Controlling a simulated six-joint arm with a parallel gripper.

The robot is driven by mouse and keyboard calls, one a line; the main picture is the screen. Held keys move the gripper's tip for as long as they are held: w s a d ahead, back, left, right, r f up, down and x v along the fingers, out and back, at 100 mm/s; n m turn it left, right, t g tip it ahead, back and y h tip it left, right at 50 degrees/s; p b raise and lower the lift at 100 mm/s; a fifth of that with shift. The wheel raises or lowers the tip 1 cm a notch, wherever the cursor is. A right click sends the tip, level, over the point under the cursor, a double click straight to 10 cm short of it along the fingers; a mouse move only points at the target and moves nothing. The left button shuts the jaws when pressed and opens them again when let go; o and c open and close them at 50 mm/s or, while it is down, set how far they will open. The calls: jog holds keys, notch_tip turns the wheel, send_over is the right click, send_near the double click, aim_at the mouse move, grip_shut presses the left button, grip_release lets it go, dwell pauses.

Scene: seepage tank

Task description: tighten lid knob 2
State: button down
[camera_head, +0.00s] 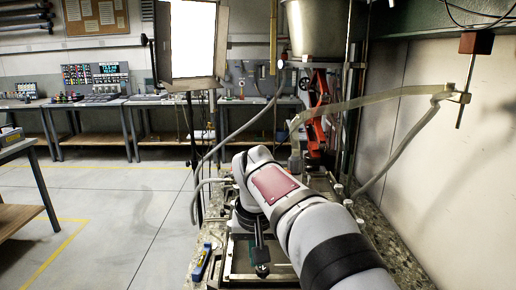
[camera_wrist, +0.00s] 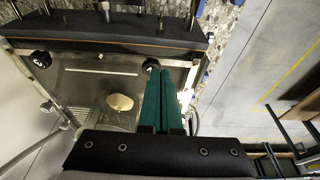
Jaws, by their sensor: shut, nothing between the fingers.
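In the wrist view, the green fingers of my gripper (camera_wrist: 161,72) are shut together with nothing between them. A black round lid knob (camera_wrist: 150,65) is right at the fingertips; I cannot tell whether they touch it. Another black lid knob (camera_wrist: 40,59) is at the left. No number shows on either knob, so I cannot tell which is knob 2. The tank (camera_wrist: 88,75) has a clear panel in a metal frame. In the head view, my gripper (camera_head: 261,266) points down over the front of the tank, and my arm hides much of it.
A dark bar with an orange edge (camera_wrist: 100,44) runs beside the knobs. A panel lamp (camera_head: 192,40) stands farther back.

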aim_at(269, 274)
jog(key=shift+r, duration=0.5)
jog(key=d+f, duration=0.1)
jog(key=f, duration=0.3)
jog(key=d+f, duration=0.1)
jog(key=f, duration=0.1)
jog(key=shift+w+d, duration=0.1)
jog(key=shift+d, duration=0.2)
jog(key=shift+w+a, duration=0.1)
jog(key=shift+w, duration=0.15)
dwell(0.4)
